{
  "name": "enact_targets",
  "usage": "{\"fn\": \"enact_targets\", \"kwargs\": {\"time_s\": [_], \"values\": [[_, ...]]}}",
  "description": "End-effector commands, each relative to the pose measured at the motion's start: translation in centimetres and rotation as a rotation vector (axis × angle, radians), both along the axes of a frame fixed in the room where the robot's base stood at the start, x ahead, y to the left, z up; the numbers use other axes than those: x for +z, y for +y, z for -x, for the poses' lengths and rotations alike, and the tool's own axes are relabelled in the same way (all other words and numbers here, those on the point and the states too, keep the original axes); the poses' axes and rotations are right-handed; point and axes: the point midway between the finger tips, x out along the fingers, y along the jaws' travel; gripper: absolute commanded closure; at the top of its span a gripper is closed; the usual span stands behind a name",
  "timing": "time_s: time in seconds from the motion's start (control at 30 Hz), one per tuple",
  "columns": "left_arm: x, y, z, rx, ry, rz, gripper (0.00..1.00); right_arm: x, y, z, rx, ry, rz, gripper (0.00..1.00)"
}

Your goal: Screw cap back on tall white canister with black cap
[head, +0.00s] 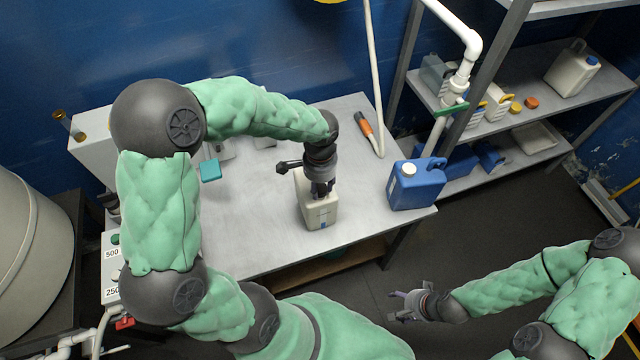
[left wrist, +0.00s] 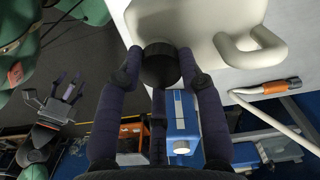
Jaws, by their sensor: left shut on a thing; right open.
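The tall white canister (head: 318,213) stands upright near the front edge of the grey table. In the left wrist view the white canister (left wrist: 180,18) fills the top, with its moulded handle at the right. My left gripper (head: 322,188) points down over the canister's top. Its fingers, also in the left wrist view (left wrist: 160,72), are shut on the black cap (left wrist: 160,62). The cap is at the canister's top; I cannot tell whether it is threaded. My right gripper (head: 405,302) is open and empty, away from the table over the floor.
A blue jug (head: 415,184) with a white cap stands at the table's right corner. An orange-and-black handled tool (head: 366,126) with a pale hose lies behind it. A teal block (head: 210,170) lies at the left. Shelves (head: 535,85) with containers stand at the right.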

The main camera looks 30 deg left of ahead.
Motion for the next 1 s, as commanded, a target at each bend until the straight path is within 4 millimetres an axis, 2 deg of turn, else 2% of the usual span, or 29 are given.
{"fn": "enact_targets", "kwargs": {"time_s": [1.0], "values": [[-0.78, 0.00, 0.02, 0.000, 0.000, 0.000, 1.00, -0.48, 0.00, 0.00, 0.000, 0.000, 0.000, 0.35]]}}
